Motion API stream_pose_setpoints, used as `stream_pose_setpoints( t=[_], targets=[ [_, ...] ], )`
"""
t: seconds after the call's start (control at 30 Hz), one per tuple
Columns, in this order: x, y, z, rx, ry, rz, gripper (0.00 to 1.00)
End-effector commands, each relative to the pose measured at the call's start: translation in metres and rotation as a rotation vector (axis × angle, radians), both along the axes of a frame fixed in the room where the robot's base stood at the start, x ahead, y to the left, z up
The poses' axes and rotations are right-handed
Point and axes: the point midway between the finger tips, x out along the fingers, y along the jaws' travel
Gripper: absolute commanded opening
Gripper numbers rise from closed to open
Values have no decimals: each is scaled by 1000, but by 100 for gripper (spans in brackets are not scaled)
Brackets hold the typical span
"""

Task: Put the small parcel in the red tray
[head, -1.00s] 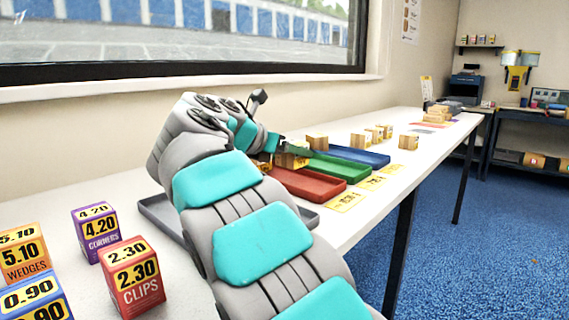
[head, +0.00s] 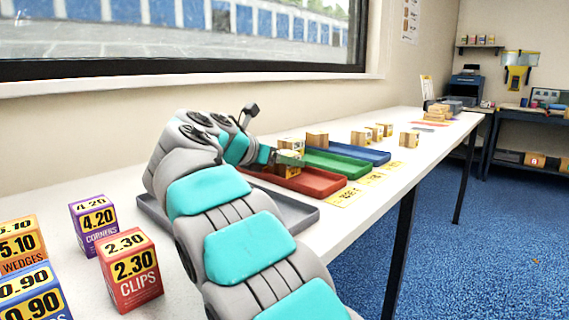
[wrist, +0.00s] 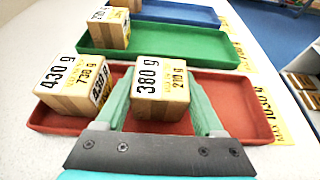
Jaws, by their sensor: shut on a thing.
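In the wrist view, a small brown parcel (wrist: 160,92) marked 380 g sits between the two green fingers of my gripper (wrist: 163,112). The gripper is shut on it. The parcel is over the middle of the red tray (wrist: 240,112); I cannot tell whether it touches the tray floor. A larger parcel (wrist: 75,88) marked 430 g stands at the left end of the same tray, apart from the held one. In the head view, my gripper (head: 277,157) is at the left part of the red tray (head: 318,183), with the arm hiding part of it.
Beyond lie a green tray (wrist: 180,45) with a parcel (wrist: 109,28) at its left end, and a blue tray (wrist: 185,13). A grey tray (head: 305,216) lies on the near side. Several coloured price boxes, including a red one (head: 131,270), stand at the left. The red tray's right part is empty.

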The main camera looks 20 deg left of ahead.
Motion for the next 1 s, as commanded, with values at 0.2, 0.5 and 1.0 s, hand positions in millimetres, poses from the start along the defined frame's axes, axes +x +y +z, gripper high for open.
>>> stream_pose_setpoints(
  t=[0.2,0.5,1.0],
  targets=[
    [0,0,2,0,-2,1,0],
    [-1,1,-2,1,-2,1,85],
    [0,1,-2,1,0,2,100]
  ],
)
